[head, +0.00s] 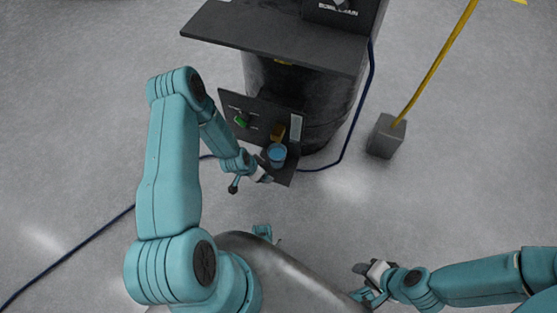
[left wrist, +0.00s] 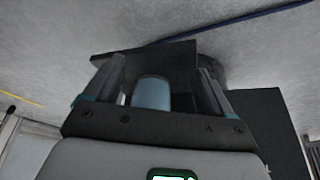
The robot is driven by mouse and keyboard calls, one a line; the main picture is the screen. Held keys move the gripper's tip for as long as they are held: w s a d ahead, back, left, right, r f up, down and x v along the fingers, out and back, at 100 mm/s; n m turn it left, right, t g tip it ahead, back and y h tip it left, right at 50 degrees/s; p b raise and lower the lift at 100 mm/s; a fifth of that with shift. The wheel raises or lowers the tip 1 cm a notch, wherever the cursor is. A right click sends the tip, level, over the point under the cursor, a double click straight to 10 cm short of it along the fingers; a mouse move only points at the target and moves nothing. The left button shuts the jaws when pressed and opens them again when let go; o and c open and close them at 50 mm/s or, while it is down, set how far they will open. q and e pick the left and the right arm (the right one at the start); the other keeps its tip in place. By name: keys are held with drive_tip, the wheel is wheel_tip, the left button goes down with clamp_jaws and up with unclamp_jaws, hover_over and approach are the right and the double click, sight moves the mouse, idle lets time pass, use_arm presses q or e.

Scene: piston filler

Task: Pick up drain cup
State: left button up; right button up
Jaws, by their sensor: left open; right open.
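The drain cup (head: 277,152) is a small blue cup standing on a dark shelf (head: 284,177) low on the front of the machine. My left gripper (head: 264,174) is open just to the lower left of the cup. In the left wrist view the blue cup (left wrist: 152,93) shows between the two spread fingers of the left gripper (left wrist: 158,84), with a gap on each side. I cannot tell how deep it sits between them. My right gripper (head: 368,283) is open and empty at the lower right, far from the cup.
A dark panel (head: 262,113) with a green knob (head: 241,121) and an orange-brown fitting (head: 278,132) rises behind the cup. A dark drum (head: 315,110) and an overhanging black top (head: 270,38) stand beyond. A grey block (head: 386,136) with a yellow pole is right. Blue hoses cross the floor.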

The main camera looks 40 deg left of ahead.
use_arm(q)
drive_tip(key=w, duration=0.2)
drive_tip(key=shift+w+d+b, duration=0.25)
drive_tip(key=shift+w+b, duration=0.05)
drive_tip(key=shift+w, duration=0.1)
drive_tip(key=w, duration=0.2)
drive_tip(key=w+d+b, duration=0.1)
drive_tip(key=w, duration=0.2)
drive_tip(key=shift+f+b, duration=0.4)
drive_tip(key=shift+f, duration=0.15)
drive_tip(key=shift+r, duration=0.1)
drive_tip(key=c, duration=0.8)
drive_tip(key=shift+c, duration=0.2)
drive_tip(key=shift+r, duration=0.15)
